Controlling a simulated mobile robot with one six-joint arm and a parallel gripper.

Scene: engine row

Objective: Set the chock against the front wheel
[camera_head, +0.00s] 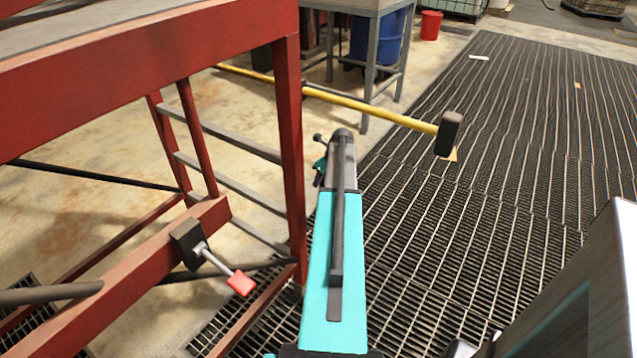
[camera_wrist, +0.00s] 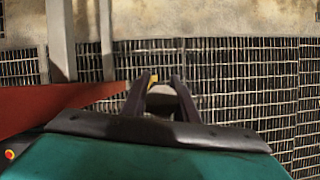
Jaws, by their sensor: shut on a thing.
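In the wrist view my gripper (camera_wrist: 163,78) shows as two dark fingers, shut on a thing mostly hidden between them. A small yellow bit (camera_wrist: 154,78) shows by the left fingertip. I cannot tell whether the held thing is the chock. In the head view my teal arm reaches forward, and the fingers are not clear there. A long yellow pole (camera_head: 390,115) with a black block (camera_head: 449,133) at its right end lies beyond my arm and passes behind a red post. No front wheel can be made out in either view.
A red steel frame (camera_head: 288,130) stands close on the left, with a red-tipped lever (camera_head: 240,284) on its lower beam. A grey table (camera_head: 385,60), a blue drum (camera_head: 362,42) and a red bucket (camera_head: 431,25) stand behind. Dark floor grating (camera_head: 530,170) lies open at right.

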